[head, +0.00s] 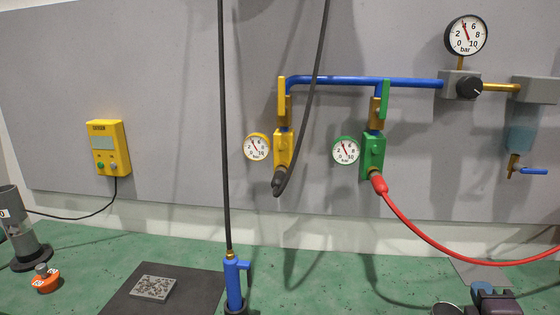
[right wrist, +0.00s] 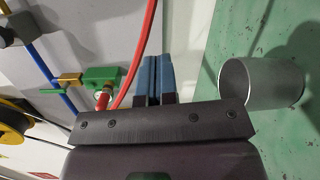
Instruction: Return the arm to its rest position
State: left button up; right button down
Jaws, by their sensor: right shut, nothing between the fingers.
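My right gripper (head: 482,287) is at the lower right of the head view, in front of the wall panel and below the red hose. In the right wrist view its two blue fingers (right wrist: 154,75) lie side by side, shut with nothing between them. A silver metal cup (right wrist: 262,82) is to the right of the fingers in the right wrist view, apart from them. Only the cup's rim (head: 447,309) shows at the bottom of the head view. My left gripper is in neither view.
A red hose (head: 430,245) runs from the green valve block (head: 373,155) toward the right edge. A black hose hangs down to a blue tool (head: 234,285). A dark mat with a grey plate (head: 153,288) and an orange puck (head: 45,281) are at the left.

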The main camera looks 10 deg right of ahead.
jog(key=s+a+f+m+g+y, duration=0.1)
jog(key=s+a+f+m+g, duration=0.1)
jog(key=s+f+m+g, duration=0.3)
jog(key=s+a+f+m+g, duration=0.25)
jog(key=s+f+m, duration=0.2)
jog(key=f, duration=0.25)
jog(key=s+a+f+m+g+y, duration=0.3)
jog(key=s+a, duration=0.2)
jog(key=s, duration=0.2)
jog(key=s+a+f+m+g+y, duration=0.2)
jog(key=s+a+f+m+g, duration=0.1)
jog(key=s+a, duration=0.3)
jog(key=w+f+t, duration=0.7)
jog(key=f+t, duration=0.1)
jog(key=f, duration=0.2)
jog(key=shift+d+n+y, duration=0.2)
jog(key=shift+n+y, duration=0.1)
jog(key=shift+n, duration=0.15)
jog(key=shift+d+t, duration=0.1)
jog(key=shift+t, duration=0.15)
